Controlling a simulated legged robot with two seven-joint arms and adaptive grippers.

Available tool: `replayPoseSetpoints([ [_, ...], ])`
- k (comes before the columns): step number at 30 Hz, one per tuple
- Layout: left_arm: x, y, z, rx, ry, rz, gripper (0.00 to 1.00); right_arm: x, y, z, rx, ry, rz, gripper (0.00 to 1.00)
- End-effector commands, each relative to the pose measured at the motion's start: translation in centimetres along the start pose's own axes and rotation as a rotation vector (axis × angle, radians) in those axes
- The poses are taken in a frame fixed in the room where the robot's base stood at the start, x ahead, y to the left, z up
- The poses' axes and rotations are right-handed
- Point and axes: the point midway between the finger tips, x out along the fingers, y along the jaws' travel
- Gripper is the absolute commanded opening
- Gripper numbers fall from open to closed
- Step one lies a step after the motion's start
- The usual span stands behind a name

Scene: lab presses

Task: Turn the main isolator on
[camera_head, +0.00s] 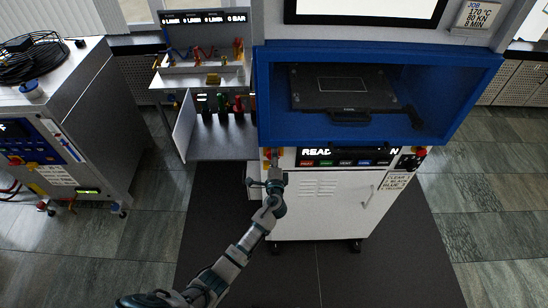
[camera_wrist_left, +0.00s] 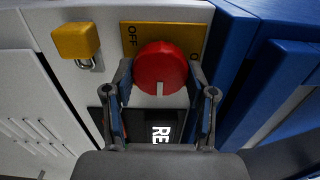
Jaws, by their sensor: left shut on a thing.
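The main isolator is a round red knob (camera_wrist_left: 160,62) with a white mark, on a yellow plate (camera_wrist_left: 203,33) in the left wrist view. "OFF" is printed at the plate's left, and a partly hidden label starting with "O" at its right. The white mark points toward the bottom of that view. My left gripper (camera_wrist_left: 161,80) has one finger on each side of the knob and is shut on it. In the head view my left gripper (camera_head: 270,166) reaches the upper left of the white press front and mostly hides the knob. My right gripper is not in view.
A yellow padlock (camera_wrist_left: 76,42) hangs beside the plate. The blue press frame (camera_head: 380,135) overhangs the panel. A red button (camera_head: 421,152) sits at the panel's right. An open cabinet door (camera_head: 184,125) stands to the left. A grey machine (camera_head: 95,110) is further left.

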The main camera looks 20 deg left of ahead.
Motion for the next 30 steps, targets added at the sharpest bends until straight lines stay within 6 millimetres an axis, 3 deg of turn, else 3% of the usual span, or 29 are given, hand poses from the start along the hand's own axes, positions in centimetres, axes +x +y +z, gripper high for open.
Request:
replayPoseSetpoints([
  [5,-0.1,0.3,-0.2,0.001,0.004,0.005,0.21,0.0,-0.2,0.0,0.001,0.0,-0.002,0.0],
  [6,-0.1,0.3,-0.2,0.001,0.004,0.005,0.63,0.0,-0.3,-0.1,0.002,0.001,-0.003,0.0],
  [8,-0.1,0.3,-0.2,0.001,0.004,0.005,0.78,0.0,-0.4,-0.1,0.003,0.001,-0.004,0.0],
  [20,-0.6,0.2,0.0,-0.001,0.001,0.002,0.8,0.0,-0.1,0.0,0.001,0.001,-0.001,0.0],
  [23,-2.0,0.2,-0.1,-0.002,0.002,0.004,0.8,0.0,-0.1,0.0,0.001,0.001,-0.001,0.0],
  [30,-7.3,0.4,-0.1,0.0,0.002,0.006,0.8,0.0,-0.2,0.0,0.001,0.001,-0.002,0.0],
])
